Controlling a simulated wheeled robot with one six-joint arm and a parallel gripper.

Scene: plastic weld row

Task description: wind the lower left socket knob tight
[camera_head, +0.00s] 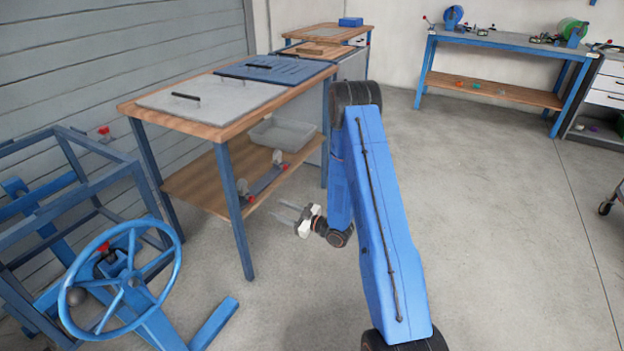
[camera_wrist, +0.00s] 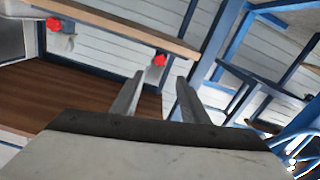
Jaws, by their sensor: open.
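A red knob (camera_head: 242,186) is on the nearer left socket, and another red knob (camera_head: 277,157) is on the farther right one. My gripper (camera_head: 282,212) is open and empty, out in front of the shelf and apart from the knobs. In the wrist view, one red knob (camera_wrist: 160,60) shows beyond and between my open fingers (camera_wrist: 157,88). A second red knob (camera_wrist: 53,24) is at upper left.
A grey tray (camera_head: 283,134) stands on the shelf behind the bar. The bench leg (camera_head: 234,212) is left of my gripper. A blue frame with a handwheel (camera_head: 68,297) stands at left. Open floor (camera_head: 500,220) lies to the right.

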